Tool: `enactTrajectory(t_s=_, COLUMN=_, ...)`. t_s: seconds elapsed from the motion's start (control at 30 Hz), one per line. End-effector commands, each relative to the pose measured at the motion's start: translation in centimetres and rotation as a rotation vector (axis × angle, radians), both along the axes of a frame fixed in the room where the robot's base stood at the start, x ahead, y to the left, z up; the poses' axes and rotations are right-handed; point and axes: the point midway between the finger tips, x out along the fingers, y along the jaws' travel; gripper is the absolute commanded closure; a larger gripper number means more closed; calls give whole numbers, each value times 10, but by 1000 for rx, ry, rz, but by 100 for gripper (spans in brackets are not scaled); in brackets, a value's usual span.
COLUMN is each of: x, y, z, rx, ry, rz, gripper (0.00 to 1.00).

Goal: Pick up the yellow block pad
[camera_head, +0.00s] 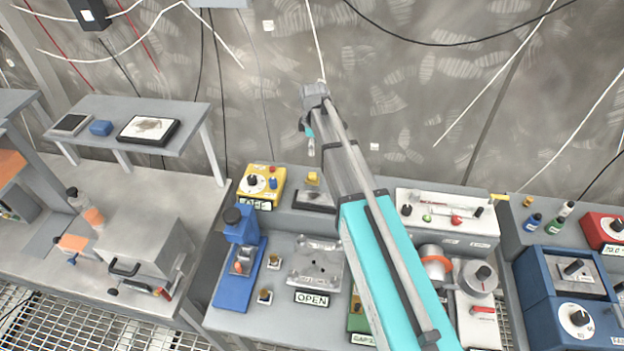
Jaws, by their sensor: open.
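A small yellow block (313,178) stands at the back of the grey bench, at the rear edge of a dark flat plate. It may be the yellow block pad, but its shape is too small to tell. A larger yellow box (260,186) with a dial and buttons stands left of it. My arm reaches up from the lower right, and my gripper (310,146) shows small at its far end, above the small yellow block in the picture. It is open and appears empty. My arm hides part of the bench to the right of the block.
A blue press-like device (241,255) and a clear plate (315,262) behind an OPEN sign (312,299) stand in front. A white panel (446,220) and blue box (568,297) are at right. A raised shelf (180,108) is at left. Cables hang along the wall.

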Motion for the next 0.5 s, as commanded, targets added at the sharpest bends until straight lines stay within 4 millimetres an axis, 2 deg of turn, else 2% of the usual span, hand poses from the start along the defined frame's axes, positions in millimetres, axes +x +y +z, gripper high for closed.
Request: enactTrajectory(t_s=0.5, x=0, y=-1, z=-36, rx=0, ry=0, rz=-2, gripper=29)
